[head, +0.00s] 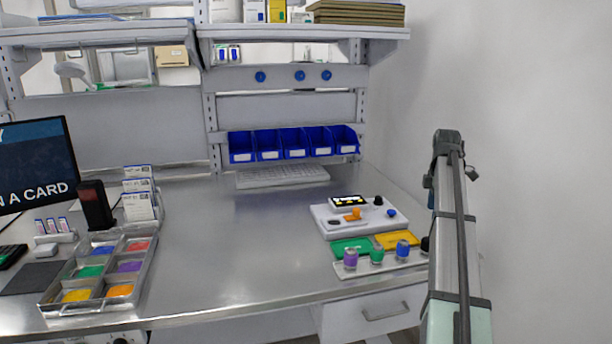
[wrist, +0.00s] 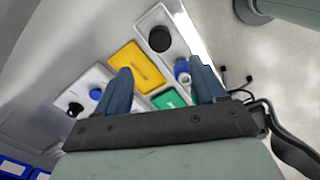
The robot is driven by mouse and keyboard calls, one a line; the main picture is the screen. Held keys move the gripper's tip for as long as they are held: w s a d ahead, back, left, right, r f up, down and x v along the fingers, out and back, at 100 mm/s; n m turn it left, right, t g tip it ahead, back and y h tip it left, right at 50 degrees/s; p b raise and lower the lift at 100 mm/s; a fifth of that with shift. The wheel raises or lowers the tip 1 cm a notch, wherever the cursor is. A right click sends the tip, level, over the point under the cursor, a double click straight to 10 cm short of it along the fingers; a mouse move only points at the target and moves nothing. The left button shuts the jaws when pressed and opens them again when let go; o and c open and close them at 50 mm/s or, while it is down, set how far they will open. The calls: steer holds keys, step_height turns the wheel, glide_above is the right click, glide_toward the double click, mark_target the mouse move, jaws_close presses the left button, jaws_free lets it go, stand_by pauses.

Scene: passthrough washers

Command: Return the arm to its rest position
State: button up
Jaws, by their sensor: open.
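My gripper (wrist: 162,72) is open, with its two blue fingers apart and nothing between their tips. In the wrist view it is above the yellow mat (wrist: 137,69) and green mat (wrist: 170,99). In the head view my arm stands at the right, and the gripper is mostly hidden behind it. A white strip (head: 385,264) holds a purple piece (head: 350,259), a green piece (head: 376,255), a blue piece (head: 402,250) and a dark piece partly hidden by my arm. The dark piece (wrist: 159,39) and the blue piece (wrist: 181,68) also show in the wrist view.
A white control box (head: 340,222) with knobs stands behind the mats. A tray with coloured compartments (head: 52,296) and a dark upright device (head: 95,205) are at the left. Blue bins (head: 295,143) and a keyboard (head: 282,177) are at the back. The middle bench top (head: 225,245) is clear.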

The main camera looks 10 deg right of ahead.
steer(key=s+d+f+t+y, duration=0.3)
steer(key=s+d+f+t, duration=0.6)
steer(key=s+d+f, duration=0.7)
steer(key=w+a+f+m+y, duration=0.1)
steer(key=w+a+f+m, duration=0.2)
steer(key=f, duration=0.6)
steer(key=w+a+f+m, duration=0.2)
steer(key=a+f+m, duration=0.15)
steer(key=f, duration=0.45)
steer(key=w+a+f+m+y, duration=0.1)
steer(key=w+a+f+m, duration=0.2)
steer(key=f, duration=0.6)
steer(key=s+a+f+m+g, duration=0.1)
steer(key=s+a+f+g, duration=0.15)
steer(key=a+f, duration=0.55)
steer(key=s+a+f+m+g+y, duration=0.1)
steer(key=s+a+f+g, duration=0.2)
steer(key=a, duration=0.9)
steer(key=s+a+f+m+g, duration=0.1)
steer(key=s+a+f+g, duration=0.15)
steer(key=a+f, duration=0.65)
steer(key=s+a+f+g+h, duration=0.1)
steer(key=s+a+f+g, duration=0.25)
steer(key=s+a, duration=1.05)
steer(key=s+a+g+h, duration=0.2)
steer(key=s, duration=0.5)
steer(key=s+a+g+h, duration=0.2)
steer(key=s, duration=0.6)
steer(key=shift+a+f+h, duration=0.25)
steer(key=shift+h, duration=0.05)
